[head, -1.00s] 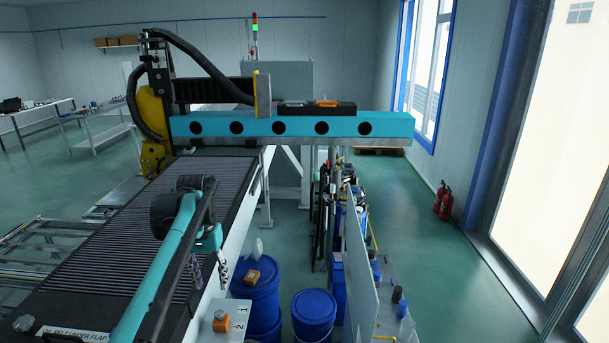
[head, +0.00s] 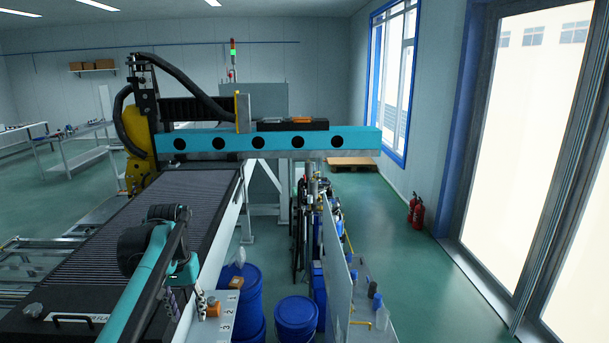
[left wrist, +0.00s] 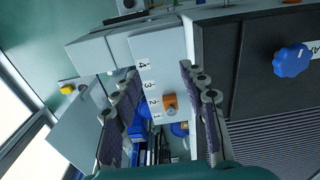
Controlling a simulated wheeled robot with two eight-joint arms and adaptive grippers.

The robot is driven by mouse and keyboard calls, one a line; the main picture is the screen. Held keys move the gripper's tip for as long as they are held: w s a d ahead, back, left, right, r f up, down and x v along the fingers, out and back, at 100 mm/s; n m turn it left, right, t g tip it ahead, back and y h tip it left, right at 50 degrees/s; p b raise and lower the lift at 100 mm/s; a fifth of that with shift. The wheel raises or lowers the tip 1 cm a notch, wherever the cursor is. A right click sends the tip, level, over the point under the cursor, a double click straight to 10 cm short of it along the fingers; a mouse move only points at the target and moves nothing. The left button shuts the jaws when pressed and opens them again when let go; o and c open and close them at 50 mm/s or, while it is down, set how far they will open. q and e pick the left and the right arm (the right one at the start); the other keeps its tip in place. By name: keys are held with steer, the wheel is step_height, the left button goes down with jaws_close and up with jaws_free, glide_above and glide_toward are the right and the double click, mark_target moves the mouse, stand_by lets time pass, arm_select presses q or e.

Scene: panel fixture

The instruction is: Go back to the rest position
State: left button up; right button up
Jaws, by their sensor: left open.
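My left arm reaches in from the bottom left of the head view, over the ribbed bed (head: 185,195) of the machine. My left gripper (head: 186,301) hangs beside the numbered grey panel (head: 229,316), above the bed's right edge. In the left wrist view my left gripper (left wrist: 158,76) has its two purple-padded fingers wide apart with nothing between them. Behind the gap lies the panel with its numbers (left wrist: 145,72) and a small orange piece (left wrist: 170,104). My right gripper is not in view.
A turquoise beam (head: 270,142) spans the bed. Blue drums (head: 296,316) stand right of the panel, beside an upright grey sheet (head: 337,275). A blue knob (left wrist: 291,61) shows in the left wrist view. Green floor (head: 390,215) is open toward the fire extinguishers (head: 415,212).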

arm_select(q)
steer(key=s+d+f+t+b, duration=0.2)
steer(key=s+f+b, duration=0.4)
steer(key=f, duration=0.5)
steer(key=s+d+f+t+b, duration=0.2)
steer(key=s+d+f+b, duration=0.2)
steer(key=s+f+b, duration=0.3)
steer(key=s+d+f+m+t+b, duration=0.1)
steer(key=s+d+f+t+b, duration=0.1)
steer(key=s+f+b, duration=0.5)
step_height(320, 180, down, 10)
steer(key=d+b, duration=0.1)
steer(key=b, duration=0.3)
steer(key=shift+s+d+t, duration=0.15)
steer(key=shift+d+t, duration=0.15)
steer(key=shift+d, duration=0.05)
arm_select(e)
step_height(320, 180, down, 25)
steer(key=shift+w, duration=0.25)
